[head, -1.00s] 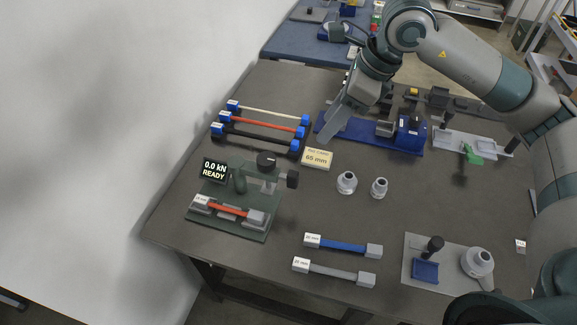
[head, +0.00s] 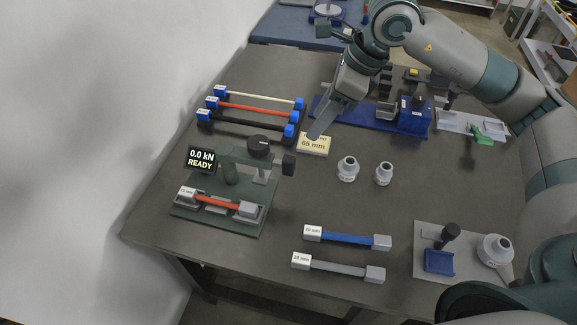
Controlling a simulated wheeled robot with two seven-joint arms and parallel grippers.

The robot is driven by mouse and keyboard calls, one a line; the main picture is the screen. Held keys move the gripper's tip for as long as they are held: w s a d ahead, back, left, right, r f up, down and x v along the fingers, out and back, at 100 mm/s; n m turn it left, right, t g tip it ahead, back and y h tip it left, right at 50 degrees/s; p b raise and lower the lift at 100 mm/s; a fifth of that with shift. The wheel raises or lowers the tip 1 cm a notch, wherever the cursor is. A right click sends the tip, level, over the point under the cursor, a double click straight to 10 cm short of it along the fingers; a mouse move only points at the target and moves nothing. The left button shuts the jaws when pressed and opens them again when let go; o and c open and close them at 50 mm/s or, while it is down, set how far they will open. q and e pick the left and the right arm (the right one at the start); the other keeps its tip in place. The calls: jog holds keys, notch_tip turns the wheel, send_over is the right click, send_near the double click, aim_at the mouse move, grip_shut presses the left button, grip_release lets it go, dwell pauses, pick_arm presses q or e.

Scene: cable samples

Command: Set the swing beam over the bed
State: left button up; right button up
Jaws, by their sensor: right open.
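The green test stand shows in the head view. Its swing beam (head: 240,155) runs from the post toward the right, with a black knob (head: 259,146) on top and a black block (head: 288,165) at its right end. The beam appears behind the bed (head: 216,209), where a sample with a red middle (head: 217,202) and grey ends lies. My right gripper (head: 320,130) is open and empty, pointing down-left above the table by the 65 mm card, up and to the right of the beam's black end and apart from it. My left gripper is out of view.
A display (head: 201,159) reads 0.0 kN READY. The 65 mm card (head: 313,145) lies close below my gripper. Cables with blue ends (head: 250,107) lie behind the stand. Two grey collars (head: 347,169) stand right of it. Blue (head: 345,237) and grey (head: 338,269) samples lie in front.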

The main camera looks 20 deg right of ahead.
aim_at(291, 158)
dwell(0.4)
jog(key=p+x, duration=0.5)
jog(key=x, duration=1.2)
jog(key=shift+w+a+f, duration=0.1)
jog(key=shift+a, duration=0.05)
grip_shut()
